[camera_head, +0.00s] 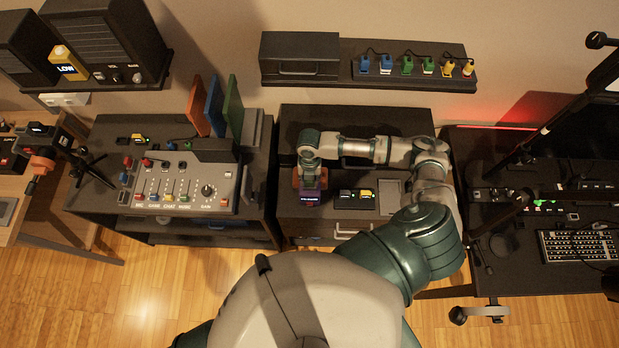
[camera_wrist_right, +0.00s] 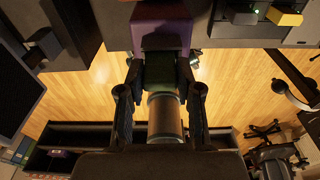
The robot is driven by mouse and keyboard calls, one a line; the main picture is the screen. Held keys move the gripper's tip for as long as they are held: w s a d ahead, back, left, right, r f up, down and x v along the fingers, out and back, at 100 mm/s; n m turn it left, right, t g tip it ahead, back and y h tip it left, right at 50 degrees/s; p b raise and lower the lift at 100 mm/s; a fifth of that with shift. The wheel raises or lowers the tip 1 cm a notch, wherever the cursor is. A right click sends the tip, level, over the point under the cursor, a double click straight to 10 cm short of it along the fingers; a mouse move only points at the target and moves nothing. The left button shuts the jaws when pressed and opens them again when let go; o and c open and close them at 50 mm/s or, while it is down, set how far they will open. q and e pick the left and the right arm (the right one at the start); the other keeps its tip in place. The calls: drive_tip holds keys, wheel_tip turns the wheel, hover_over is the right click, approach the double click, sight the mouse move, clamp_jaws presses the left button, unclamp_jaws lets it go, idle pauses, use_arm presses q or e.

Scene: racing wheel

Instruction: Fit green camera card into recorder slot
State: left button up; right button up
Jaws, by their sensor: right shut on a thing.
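My right gripper (camera_head: 311,183) points down over the front of the middle cabinet. In the right wrist view my right gripper (camera_wrist_right: 160,74) is shut on the dark green card (camera_wrist_right: 160,68), which lies between the fingertips. A purple box (camera_head: 309,199) with a label, apparently the recorder, sits just below the gripper in the head view. It also shows in the right wrist view (camera_wrist_right: 160,14), in line with the card. A dark area lies where card and box meet, so I cannot tell whether the card is inside a slot. My left gripper is not in view.
A small dark unit with green and yellow blocks (camera_head: 356,194) stands right of the purple box. A mixer panel (camera_head: 187,186) is to the left, with upright coloured panels behind it. A wall shelf (camera_head: 372,80) holds several coloured connectors. A desk with a keyboard (camera_head: 578,245) is at right.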

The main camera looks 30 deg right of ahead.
drive_tip(key=shift+f, duration=0.55)
drive_tip(key=o, duration=0.9)
drive_tip(key=shift+r, duration=0.25)
drive_tip(key=r, duration=0.7)
drive_tip(key=w+r, duration=0.1)
drive_tip(key=r, duration=0.3)
drive_tip(key=shift+w+d+r, duration=0.1)
drive_tip(key=shift+d, duration=0.3)
